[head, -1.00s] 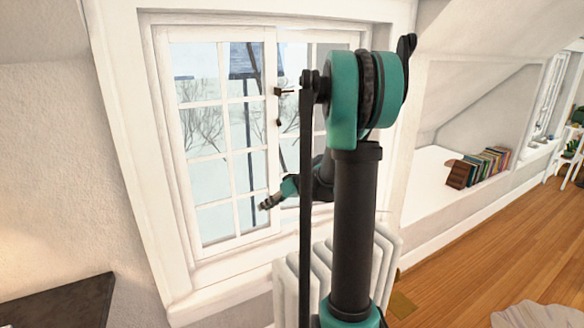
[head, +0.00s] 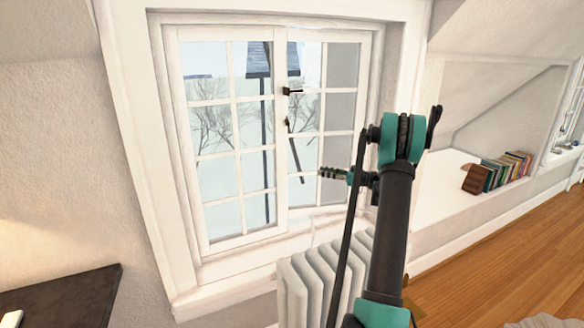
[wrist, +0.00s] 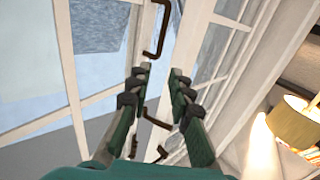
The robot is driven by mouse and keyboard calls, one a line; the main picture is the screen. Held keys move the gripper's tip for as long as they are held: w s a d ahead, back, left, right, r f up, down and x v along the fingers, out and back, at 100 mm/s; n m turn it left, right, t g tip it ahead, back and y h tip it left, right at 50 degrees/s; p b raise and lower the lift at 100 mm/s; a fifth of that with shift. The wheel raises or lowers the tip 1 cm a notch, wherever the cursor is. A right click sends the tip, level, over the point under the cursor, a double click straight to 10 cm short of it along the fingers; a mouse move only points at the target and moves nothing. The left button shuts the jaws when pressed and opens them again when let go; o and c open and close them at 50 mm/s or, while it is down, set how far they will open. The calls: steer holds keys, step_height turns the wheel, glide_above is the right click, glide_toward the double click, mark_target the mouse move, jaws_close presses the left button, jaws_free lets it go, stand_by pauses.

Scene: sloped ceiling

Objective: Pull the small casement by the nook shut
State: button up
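The white casement window has a left sash (head: 278,190) and a right sash (head: 362,100), each with several small panes. Dark handle hardware (head: 292,91) sits near the meeting stiles, with a second dark piece (head: 287,124) below it. I cannot tell how far either sash stands ajar. My gripper (head: 325,173) is in front of the right sash's lower panes, apart from the handle hardware in the picture. In the wrist view, my gripper (wrist: 158,78) has its fingers apart, with nothing held. A dark handle (wrist: 158,30) shows beyond the fingertips, and a dark bracket (wrist: 155,122) shows between the fingers.
A white radiator (head: 300,290) stands below the sill. A dark tabletop (head: 70,297) is at the lower left. The nook ledge (head: 440,185) with a row of books (head: 500,170) is at the right. Wooden floor (head: 480,260) is open there. A lampshade (wrist: 295,122) shows in the wrist view.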

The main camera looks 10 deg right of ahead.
steer(key=x, duration=1.6)
steer(key=shift+w+a, duration=0.15)
steer(key=shift+c, duration=0.3)
jaws_close()
